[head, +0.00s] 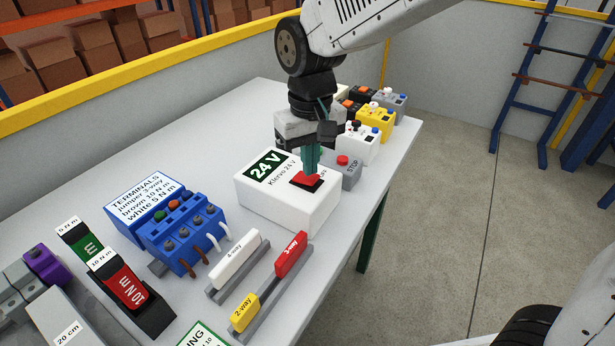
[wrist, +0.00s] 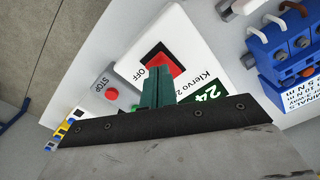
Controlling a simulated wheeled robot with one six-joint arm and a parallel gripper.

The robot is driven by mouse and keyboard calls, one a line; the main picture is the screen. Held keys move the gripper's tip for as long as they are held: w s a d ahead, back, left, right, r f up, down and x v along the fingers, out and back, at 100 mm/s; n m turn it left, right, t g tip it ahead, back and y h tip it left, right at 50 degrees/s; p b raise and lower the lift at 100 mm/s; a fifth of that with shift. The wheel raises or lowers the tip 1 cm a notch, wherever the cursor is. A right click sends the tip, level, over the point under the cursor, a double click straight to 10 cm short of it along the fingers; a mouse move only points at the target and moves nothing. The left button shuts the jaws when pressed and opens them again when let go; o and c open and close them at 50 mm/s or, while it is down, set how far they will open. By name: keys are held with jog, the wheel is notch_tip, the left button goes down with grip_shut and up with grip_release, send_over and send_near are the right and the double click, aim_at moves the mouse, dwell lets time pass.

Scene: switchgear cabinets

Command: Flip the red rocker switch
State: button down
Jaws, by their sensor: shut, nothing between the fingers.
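The red rocker switch (head: 306,180) sits in a black frame on top of a white box (head: 262,196) with a green "24 V" label. In the wrist view the red rocker (wrist: 164,70) shows beside the word "OFF", partly covered by my fingers. My gripper (head: 311,172) points down with its green fingers shut and empty. The fingertips are at the rocker in the head view, over its far part; I cannot tell whether they touch it. In the wrist view the shut fingers (wrist: 159,84) overlap the rocker's lower part.
A grey box with a red STOP button (head: 343,161) stands close behind the white box. A blue terminal block (head: 183,229) stands to its left. Jumper holders (head: 237,265) lie in front.

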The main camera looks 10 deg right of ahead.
jog(key=shift+f, duration=0.65)
dwell(0.3)
jog(key=shift+r, duration=3.5)
jog(key=shift+s+d+f+g, duration=0.15)
jog(key=shift+s+d+f, duration=0.2)
jog(key=shift+s, duration=0.25)
jog(key=shift+s+d+f+g, duration=0.15)
jog(key=shift+s+d+f, duration=0.2)
jog(key=shift+s, duration=0.2)
jog(key=s+d+r+m+t, duration=0.1)
jog(key=s+d+m, duration=0.3)
jog(key=s+d, duration=1.3)
jog(key=shift+d+r+t, duration=0.2)
jog(key=shift+d+t, duration=0.3)
jog(key=shift+d, duration=0.75)
jog(key=shift+s, duration=0.1)
